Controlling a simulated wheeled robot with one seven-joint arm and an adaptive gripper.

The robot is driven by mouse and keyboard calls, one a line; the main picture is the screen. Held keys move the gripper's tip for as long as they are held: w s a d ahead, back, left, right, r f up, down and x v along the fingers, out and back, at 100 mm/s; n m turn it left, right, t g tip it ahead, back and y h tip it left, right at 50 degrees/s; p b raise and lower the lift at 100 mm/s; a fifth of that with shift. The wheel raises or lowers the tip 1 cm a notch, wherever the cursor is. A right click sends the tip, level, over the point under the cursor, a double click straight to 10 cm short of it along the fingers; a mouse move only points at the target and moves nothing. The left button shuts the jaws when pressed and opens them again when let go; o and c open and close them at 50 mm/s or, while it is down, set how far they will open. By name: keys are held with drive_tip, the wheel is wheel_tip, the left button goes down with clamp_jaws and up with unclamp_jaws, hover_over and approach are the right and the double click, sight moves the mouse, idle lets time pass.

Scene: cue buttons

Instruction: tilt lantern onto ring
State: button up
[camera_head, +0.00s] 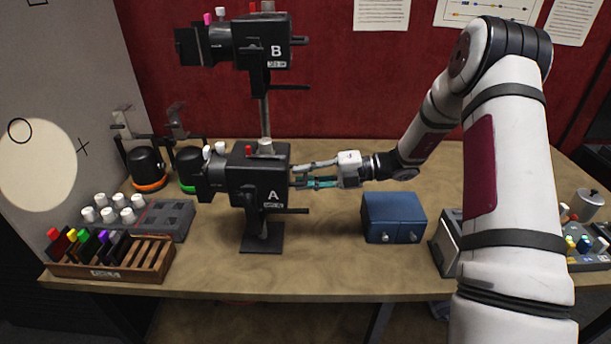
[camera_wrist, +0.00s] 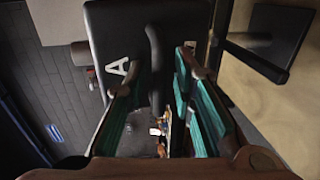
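Lantern A (camera_head: 260,178) is a black box lamp on a stand on the table, facing left; it also fills the top of the wrist view (camera_wrist: 110,30). Its pale light disc (camera_head: 45,170) falls on the grey wall panel. The black ring (camera_head: 19,119) is drawn on that panel, overlapping the disc's upper left part. My gripper (camera_head: 298,175) is at the lantern's rear, its fingers apart. In the wrist view my gripper (camera_wrist: 160,78) has teal pads on either side of a dark bar (camera_wrist: 156,50). I cannot tell whether the pads touch it.
Lantern B (camera_head: 262,48) is mounted above on a pole. A black cross (camera_head: 84,147) is right of the disc. A wooden rack (camera_head: 120,270) and a grey tray (camera_head: 168,218) stand left. A blue box (camera_head: 393,216) stands right of the lantern. The table front between is clear.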

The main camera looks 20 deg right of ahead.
clamp_jaws()
drive_tip(key=shift+w+f+y+b, duration=0.1)
drive_tip(key=shift+f+y+b, duration=0.3)
drive_tip(key=shift+f+b, duration=0.35)
drive_tip(key=shift+a+f+t+y+b, duration=0.1)
drive_tip(key=shift+f+t+y+b, duration=0.2)
drive_tip(key=shift+f+y+b, duration=0.25)
drive_tip(key=shift+r, duration=0.15)
drive_tip(key=shift+o, duration=1.9)
unclamp_jaws()
drive_tip(key=v, duration=1.2)
